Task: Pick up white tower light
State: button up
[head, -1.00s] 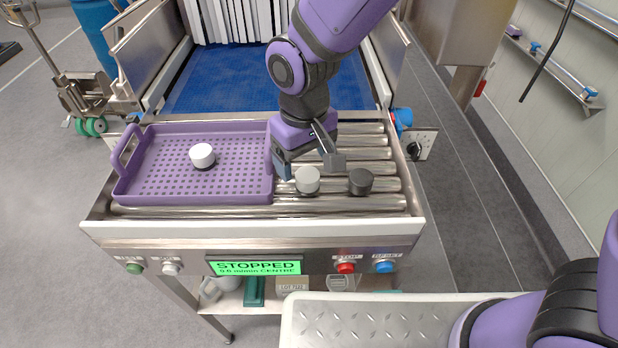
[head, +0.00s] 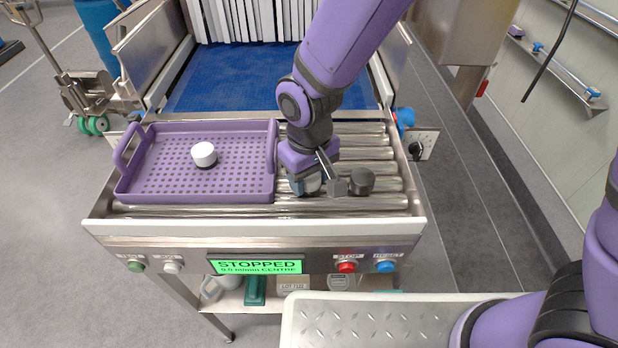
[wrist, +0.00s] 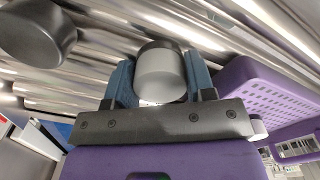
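A short light grey-white cylinder (head: 312,182) with a dark base stands on the rollers between the fingers of my gripper (head: 320,186). In the wrist view the cylinder (wrist: 161,75) lies between the two blue-grey fingers (wrist: 160,88), very close to both. Whether they press on it is hard to tell. A brighter white cylinder (head: 204,153) with a dark base stands in the purple tray (head: 150,187) on the left. A dark grey cylinder (head: 362,181) stands just right of my gripper, and also at upper left in the wrist view (wrist: 38,35). None shows a readable label.
The steel rollers (head: 375,204) run under the cylinders, with the blue belt (head: 225,85) behind. The tray's right wall is close to my gripper's left side. The front panel has a green STOPPED display (head: 260,266) and a red stop button (head: 347,267).

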jog(key=shift+c, duration=0.8)
jog(key=shift+r, duration=0.1)
notch_tip(320, 180, up, 10)
jog(key=shift+f, duration=0.1)
jog(key=shift+o, duration=1)
jog(key=c, duration=0.5)
jog(key=shift+c, duration=0.2)
